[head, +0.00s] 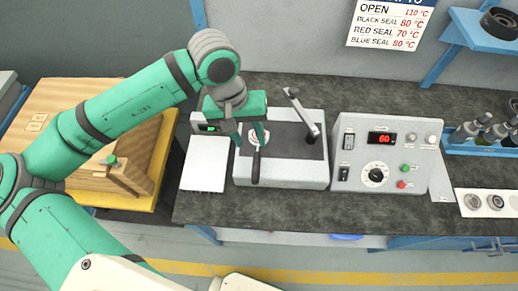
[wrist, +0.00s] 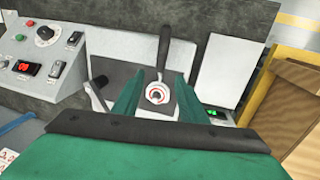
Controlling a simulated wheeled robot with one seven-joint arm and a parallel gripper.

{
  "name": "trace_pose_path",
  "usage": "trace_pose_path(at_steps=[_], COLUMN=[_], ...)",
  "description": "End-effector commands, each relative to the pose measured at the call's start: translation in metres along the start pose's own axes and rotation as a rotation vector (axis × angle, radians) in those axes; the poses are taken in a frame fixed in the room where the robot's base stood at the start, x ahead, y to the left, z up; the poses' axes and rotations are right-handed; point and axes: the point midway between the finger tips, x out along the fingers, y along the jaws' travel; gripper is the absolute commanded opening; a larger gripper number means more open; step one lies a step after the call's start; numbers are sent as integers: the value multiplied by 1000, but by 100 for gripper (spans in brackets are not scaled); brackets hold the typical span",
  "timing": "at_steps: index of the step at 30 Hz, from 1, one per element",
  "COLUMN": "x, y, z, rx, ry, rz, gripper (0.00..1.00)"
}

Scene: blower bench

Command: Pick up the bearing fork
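The bearing fork shows as a black handle (head: 256,166) that points toward the bench's front edge, lying over the grey plate of a white bench unit (head: 284,182). I cannot tell whether this ring is a separate bearing. My gripper (head: 251,144) is above the round end, its green fingers apart. In the wrist view the fingers of my gripper (wrist: 160,78) stand on either side of the fork, with nothing visibly held.
A lever (head: 304,112) rises from the unit, right of the fork. A control box (head: 388,157) showing 60 stands further right. A white pad with a green display (head: 204,170) is at left. A wooden block (head: 124,177) sits on the yellow-edged table. Bottles (head: 485,130) are at far right.

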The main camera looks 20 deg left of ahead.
Motion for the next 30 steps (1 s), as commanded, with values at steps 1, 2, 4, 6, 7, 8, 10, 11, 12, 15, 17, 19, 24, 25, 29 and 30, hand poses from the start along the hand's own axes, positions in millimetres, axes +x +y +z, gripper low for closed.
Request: trace_pose_path(at_steps=[1, 2, 4, 6, 7, 8, 10, 11, 12, 15, 17, 19, 24, 25, 29, 30], x=[9, 13, 23, 32, 34, 37, 41, 42, 44, 55, 63, 74, 92, 93, 95, 95], y=[0, 0, -1, -2, -2, -3, -2, -2, -1, 0, 1, 0, 2, 2, 2, 2], z=[1, 1, 1, 0, 0, 0, 0, 0, 0, 1, 1, 2, 1, 1, 1, 1], rx=[0, 1, -2, -5, -5, -6, -5, -4, -2, 3, 5, 7, 8, 8, 7, 7], ry=[-2, -2, 0, 1, 2, 2, 1, 1, 2, 0, -1, 0, 0, 1, 1, 1], rz=[1, 2, 1, 3, 3, 3, 3, 3, 3, 2, 3, 2, 4, 4, 4, 4], gripper=[39, 39, 39, 39, 39, 39, 39, 39, 39, 39, 39, 39, 39, 39, 39, 39])
